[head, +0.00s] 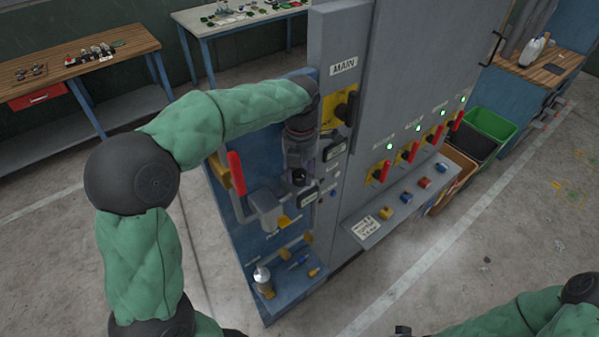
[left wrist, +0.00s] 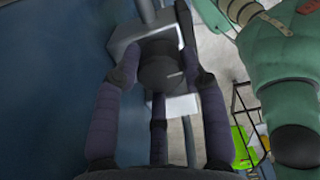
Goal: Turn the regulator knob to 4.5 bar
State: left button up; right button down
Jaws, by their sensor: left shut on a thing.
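My left gripper (head: 299,168) reaches down onto the regulator on the blue panel at the left side of the grey cabinet. In the left wrist view its fingers (left wrist: 161,78) are shut on the dark round regulator knob (left wrist: 162,68), one on each side. The knob has a short pale mark on its face. In the head view the knob (head: 298,178) shows dark just below the fingers. A gauge (head: 307,197) sits beside it; its reading is too small to tell. My right forearm (head: 520,318) shows at the lower right; its gripper is out of view.
A red-handled lever (head: 236,172) stands left of the regulator. A bottle (head: 262,276) and small parts sit on the panel's lower shelf. The cabinet (head: 392,70) carries red handles, a MAIN switch (head: 347,106) and a button ledge (head: 403,206). Open floor lies in front.

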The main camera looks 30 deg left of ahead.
aim_at(301, 173)
pick_arm(q)
jog(key=o, duration=0.9)
jog(key=shift+d, duration=0.1)
jog(key=shift+c, duration=0.2)
jog(key=shift+w, duration=0.25)
jog(key=shift+s, duration=0.15)
notch_tip(301, 173, up, 12)
